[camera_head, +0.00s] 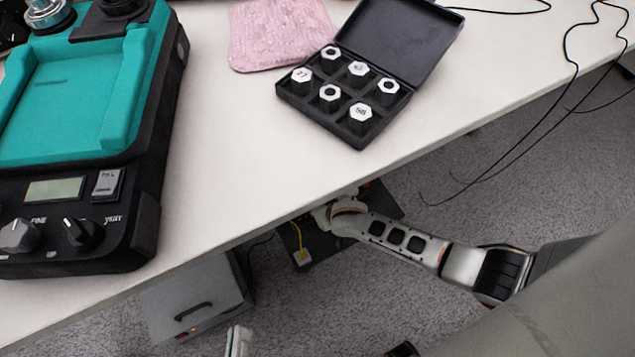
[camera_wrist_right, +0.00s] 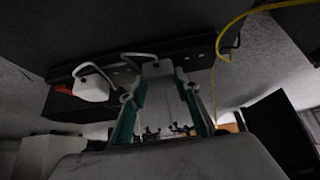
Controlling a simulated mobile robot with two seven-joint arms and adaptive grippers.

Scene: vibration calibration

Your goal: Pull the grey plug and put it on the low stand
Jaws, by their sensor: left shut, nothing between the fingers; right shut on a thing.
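My right arm reaches in from the right and under the table edge in the head view; its gripper is hidden there. In the right wrist view the right gripper (camera_wrist_right: 160,100) has teal-lined fingers closed on a pale grey plug (camera_wrist_right: 158,72). The plug is against a long black socket strip (camera_wrist_right: 190,53); I cannot tell whether it is still seated. A second, white plug (camera_wrist_right: 92,88) with a wire handle is to its left. My left gripper (camera_head: 238,341) is shut and empty at the bottom edge of the head view. I cannot identify the low stand for sure.
Under the table are a dark flat surface (camera_head: 318,246) with a yellow-cabled plug (camera_head: 303,257), and a grey box (camera_head: 192,296) with a handle. On the white table (camera_head: 235,135) are a teal-and-black device (camera_head: 150,140), a pink cloth (camera_head: 278,32) and an open black case (camera_head: 400,40) of hex pieces.

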